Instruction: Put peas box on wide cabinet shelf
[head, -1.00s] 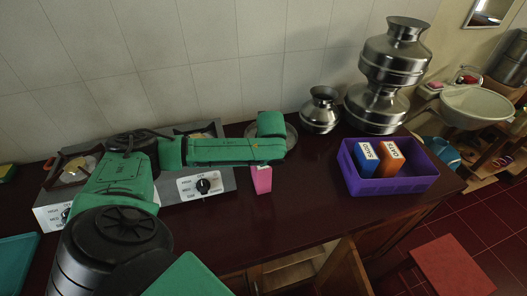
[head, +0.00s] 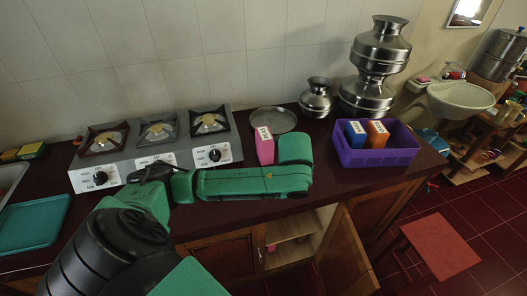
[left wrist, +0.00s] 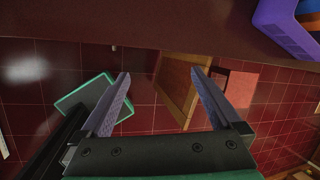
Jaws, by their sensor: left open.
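The pink box (head: 265,147), likely the peas box though its label is too small to read surely, stands upright on the dark red counter behind my left forearm. My left gripper shows in the left wrist view (left wrist: 160,76) with its two fingers wide apart and nothing between them. In the head view its fingers are hidden by my green wrist (head: 296,160), which is in front of and right of the pink box. Below the counter, an open cabinet shows a pale shelf (head: 292,254). My right gripper is not in view.
A purple crate (head: 345,157) holds a blue box (head: 355,133) and an orange box (head: 377,134). A metal plate (head: 280,119), metal pots (head: 316,98) and a stove (head: 150,157) stand behind. The open cabinet door (head: 350,250) juts out; a red stool (head: 440,245) stands right.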

